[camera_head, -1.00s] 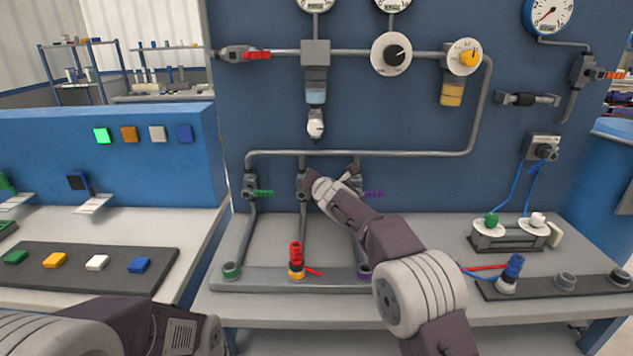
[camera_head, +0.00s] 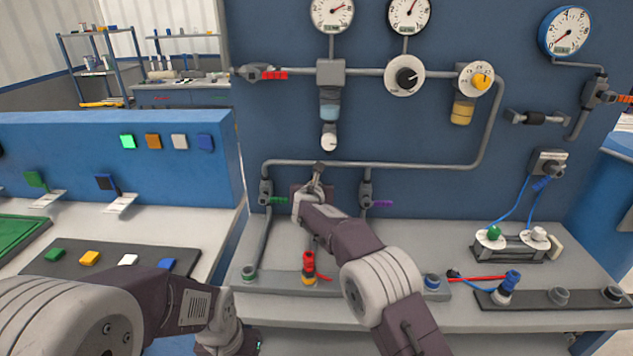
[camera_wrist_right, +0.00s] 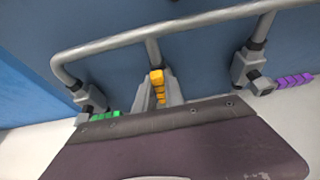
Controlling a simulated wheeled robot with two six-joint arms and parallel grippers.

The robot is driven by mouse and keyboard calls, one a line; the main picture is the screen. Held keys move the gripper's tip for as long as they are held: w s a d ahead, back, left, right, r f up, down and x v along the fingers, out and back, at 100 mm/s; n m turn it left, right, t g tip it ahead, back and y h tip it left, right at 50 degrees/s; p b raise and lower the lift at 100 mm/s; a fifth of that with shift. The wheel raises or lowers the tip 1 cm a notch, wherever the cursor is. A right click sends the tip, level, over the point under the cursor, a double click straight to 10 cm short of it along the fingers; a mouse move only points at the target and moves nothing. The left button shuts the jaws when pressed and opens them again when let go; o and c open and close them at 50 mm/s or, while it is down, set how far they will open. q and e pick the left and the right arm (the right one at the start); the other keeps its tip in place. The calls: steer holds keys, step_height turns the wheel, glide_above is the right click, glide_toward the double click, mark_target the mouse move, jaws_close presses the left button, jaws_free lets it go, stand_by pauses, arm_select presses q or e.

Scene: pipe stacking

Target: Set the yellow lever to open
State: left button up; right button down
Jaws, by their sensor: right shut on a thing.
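The yellow lever (camera_wrist_right: 159,90) belongs to the middle valve on the blue panel. In the right wrist view it runs down the picture, roughly in line with its vertical pipe. My right gripper (camera_head: 316,188) is at this middle valve, and in the wrist view its grey fingers (camera_wrist_right: 158,98) are on both sides of the lever, shut on it. In the head view the gripper and wrist hide the lever and most of the valve. My left arm is low at the left of the head view; its fingers do not show.
A green lever (camera_head: 277,201) left and a purple lever (camera_head: 382,204) right both point sideways, close beside my right gripper. A red-and-yellow connector (camera_head: 309,268) stands below on the bench. A horizontal grey pipe (camera_head: 420,166) crosses above.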

steer(key=shift+f, duration=0.25)
steer(key=c, duration=1.4)
jaws_free()
steer(key=shift+c, duration=0.2)
steer(key=shift+r, duration=0.1)
steer(key=shift+s+r, duration=0.1)
steer(key=shift+s, duration=0.1)
steer(key=b+v, duration=0.2)
steer(key=v, duration=0.6)
steer(key=shift+s+r+b, duration=0.15)
steer(key=shift+s+b, duration=0.15)
steer(key=shift+b, duration=0.05)
steer(key=shift+a, duration=0.1)
